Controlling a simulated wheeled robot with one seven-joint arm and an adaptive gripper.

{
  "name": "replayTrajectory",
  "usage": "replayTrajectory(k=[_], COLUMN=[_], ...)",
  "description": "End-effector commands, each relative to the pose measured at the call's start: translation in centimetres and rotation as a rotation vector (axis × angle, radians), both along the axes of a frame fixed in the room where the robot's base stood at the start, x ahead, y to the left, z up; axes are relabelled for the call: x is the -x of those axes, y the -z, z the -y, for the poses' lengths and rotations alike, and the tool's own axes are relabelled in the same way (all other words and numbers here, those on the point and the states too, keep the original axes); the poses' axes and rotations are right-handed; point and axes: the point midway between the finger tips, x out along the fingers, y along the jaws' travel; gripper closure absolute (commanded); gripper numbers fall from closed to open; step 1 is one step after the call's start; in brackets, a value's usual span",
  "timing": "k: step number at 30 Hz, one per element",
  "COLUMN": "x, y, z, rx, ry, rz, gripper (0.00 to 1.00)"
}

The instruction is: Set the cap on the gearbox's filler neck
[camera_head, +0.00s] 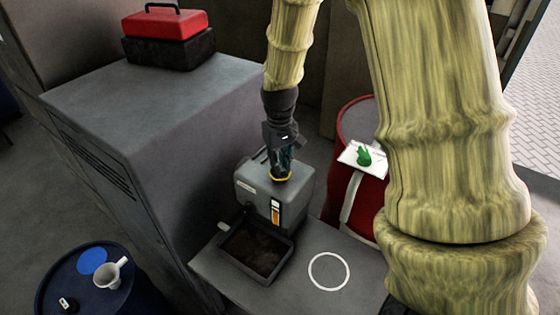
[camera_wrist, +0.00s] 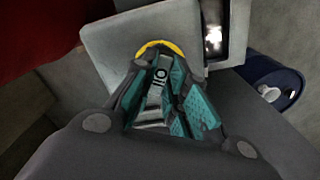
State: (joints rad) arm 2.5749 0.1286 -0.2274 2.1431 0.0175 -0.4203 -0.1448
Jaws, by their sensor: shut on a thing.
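The gearbox (camera_head: 250,195) is a grey box with a pale label and an orange-filled sight window on its front. It stands on a low grey bench, and its top shows in the wrist view (camera_wrist: 112,42). My gripper (camera_head: 281,172) points down over the gearbox top, its teal fingers shut on the cap. The filler neck is hidden under the cap and fingers.
A dark open tray (camera_head: 257,250) sits in front of the gearbox. A white ring (camera_head: 329,271) marks clear bench (camera_head: 300,295) on the right. A tall grey cabinet (camera_head: 150,110) bearing a red toolbox (camera_head: 165,24) stands left. A red drum (camera_head: 345,195) stands right, a blue drum (camera_head: 125,295) front left.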

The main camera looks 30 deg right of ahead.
Motion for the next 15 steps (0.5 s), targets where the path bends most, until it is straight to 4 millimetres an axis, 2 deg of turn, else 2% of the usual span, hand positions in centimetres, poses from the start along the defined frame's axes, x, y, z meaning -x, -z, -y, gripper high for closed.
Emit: replayTrajectory(k=[12,13,15], x=[-0.23,-0.24,-0.22], y=[-0.14,-0.15,-0.14], z=[0.0,0.0,0.0], rx=[0.001,0.001,0.001], ry=[-0.001,-0.001,-0.001], rz=[0.005,0.005,0.005], gripper=[1.0,0.8,0.67])
